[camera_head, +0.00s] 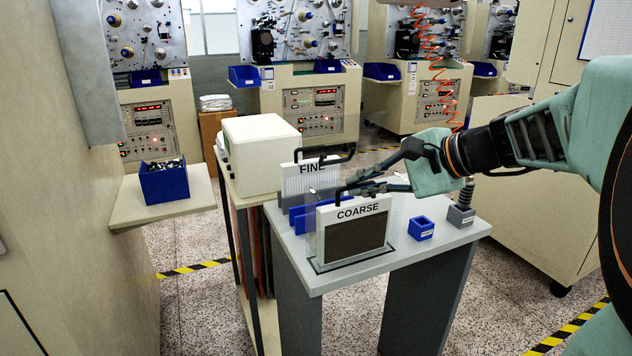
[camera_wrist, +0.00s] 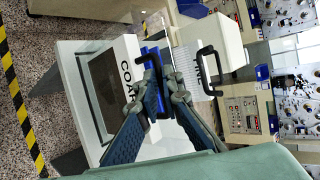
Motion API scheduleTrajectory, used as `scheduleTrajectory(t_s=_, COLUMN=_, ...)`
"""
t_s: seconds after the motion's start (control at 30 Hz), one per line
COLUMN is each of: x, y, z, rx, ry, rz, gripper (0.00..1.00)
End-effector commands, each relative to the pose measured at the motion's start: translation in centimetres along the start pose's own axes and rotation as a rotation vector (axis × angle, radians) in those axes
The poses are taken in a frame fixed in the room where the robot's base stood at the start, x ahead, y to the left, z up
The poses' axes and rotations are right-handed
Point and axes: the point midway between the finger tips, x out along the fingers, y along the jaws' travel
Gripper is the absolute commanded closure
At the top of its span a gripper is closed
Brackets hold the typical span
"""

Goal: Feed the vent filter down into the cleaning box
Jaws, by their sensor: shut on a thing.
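The vent filter marked COARSE (camera_head: 355,238), a white frame with a dark mesh panel, stands upright at the table's front. It also shows in the wrist view (camera_wrist: 104,90). My gripper (camera_head: 358,188) is shut on its black handle, at the top edge. The fingertips also show in the wrist view (camera_wrist: 160,85). The cleaning box appears to be the clear-walled box (camera_head: 401,222) around the filter, with a dark outline at its base. I cannot tell whether the filter touches the bottom. A second filter, marked FINE (camera_head: 311,180), stands behind with its own black handle.
Blue slotted holders (camera_head: 308,221) lie between the two filters. A small blue bin (camera_head: 421,228) and a grey block with a spring-like post (camera_head: 461,214) stand right on the grey table (camera_head: 440,252). A cream box (camera_head: 260,153) stands behind left.

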Motion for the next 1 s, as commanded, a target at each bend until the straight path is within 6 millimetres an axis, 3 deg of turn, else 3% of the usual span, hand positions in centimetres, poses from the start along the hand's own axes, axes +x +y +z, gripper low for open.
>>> scheduleTrajectory(t_s=0.03, x=0.1, y=0.2, z=-0.1, rx=0.0, ry=0.0, rz=-0.001, gripper=1.0)
scheduleTrajectory(t_s=0.07, x=0.0, y=0.1, z=0.0, rx=0.0, ry=0.0, rz=-0.001, gripper=0.9)
scheduleTrajectory(t_s=0.23, x=0.0, y=0.0, z=0.0, rx=0.0, ry=0.0, rz=-0.001, gripper=0.73)
scheduleTrajectory(t_s=0.57, x=-0.2, y=-0.3, z=0.1, rx=-0.002, ry=0.0, rz=-0.001, gripper=0.73)
scheduleTrajectory(t_s=1.0, x=-4.1, y=-6.6, z=1.7, rx=-0.003, ry=0.001, rz=-0.002, gripper=0.73)
